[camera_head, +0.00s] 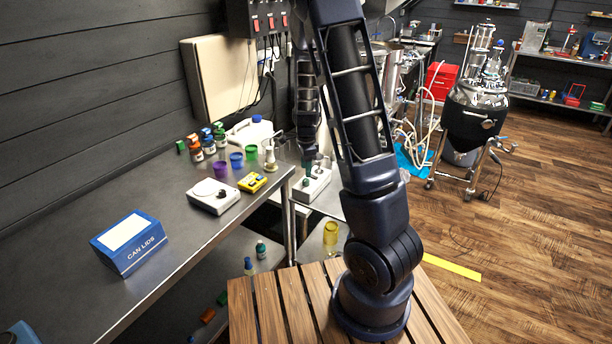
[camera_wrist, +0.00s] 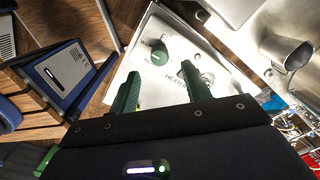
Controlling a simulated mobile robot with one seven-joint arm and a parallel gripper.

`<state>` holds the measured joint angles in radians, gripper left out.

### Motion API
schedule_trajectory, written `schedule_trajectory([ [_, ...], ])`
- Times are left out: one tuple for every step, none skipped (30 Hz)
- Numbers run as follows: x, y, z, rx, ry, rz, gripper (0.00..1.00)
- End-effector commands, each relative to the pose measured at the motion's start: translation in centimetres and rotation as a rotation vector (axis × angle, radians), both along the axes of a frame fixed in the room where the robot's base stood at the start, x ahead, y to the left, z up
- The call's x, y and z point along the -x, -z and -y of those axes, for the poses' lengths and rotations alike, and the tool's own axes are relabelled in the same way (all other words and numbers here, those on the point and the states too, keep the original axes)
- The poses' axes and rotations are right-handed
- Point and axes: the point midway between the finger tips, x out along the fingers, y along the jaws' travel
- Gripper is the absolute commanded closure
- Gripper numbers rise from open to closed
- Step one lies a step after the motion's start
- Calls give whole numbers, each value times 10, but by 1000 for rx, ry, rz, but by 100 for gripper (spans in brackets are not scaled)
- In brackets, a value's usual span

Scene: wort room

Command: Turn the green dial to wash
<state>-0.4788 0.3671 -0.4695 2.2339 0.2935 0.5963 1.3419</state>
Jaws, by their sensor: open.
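The green dial (camera_wrist: 160,52) is a round knob on a pale metal control panel (camera_wrist: 150,88), seen in the wrist view. Small lettering is printed beside it, too small to read surely; which mark the dial points to I cannot tell. My gripper (camera_wrist: 160,72) is open, its two green fingers pointing at the panel on either side of the dial's near edge. I cannot tell whether they touch it. In the head view the panel box (camera_head: 318,186) stands beyond the near counter, below my gripper (camera_head: 307,164).
The word HEATER shows beside the right finger, which partly hides another control (camera_wrist: 208,77). A metal pipe (camera_wrist: 292,54) stands right of the panel. In the head view, a white device (camera_head: 212,197), a yellow meter (camera_head: 252,182) and coloured cups (camera_head: 236,160) stand on the left counter.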

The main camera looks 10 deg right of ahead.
Motion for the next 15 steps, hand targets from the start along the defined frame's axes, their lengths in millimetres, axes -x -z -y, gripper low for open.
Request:
schedule_trajectory([
  [0,-10,-1,-1,-3,3,52],
  [0,-15,-1,-1,-2,3,52],
  [0,-21,-1,-2,-2,3,52],
  [0,-26,-1,-1,-2,2,52],
  [0,-30,0,-1,-2,2,52],
  [0,-35,0,-1,-1,2,52],
  [0,-39,-1,-1,-1,1,52],
  [0,-42,-1,-1,-1,1,52],
  [0,-46,-1,-1,-2,2,52],
  [0,-48,-1,-1,-2,2,52],
  [0,-50,-1,0,-2,1,52],
  [0,-52,-1,0,-1,0,52],
  [0,-53,-1,0,-1,0,52],
  [0,-54,0,0,0,-1,52],
  [0,-55,0,0,0,-1,52],
])
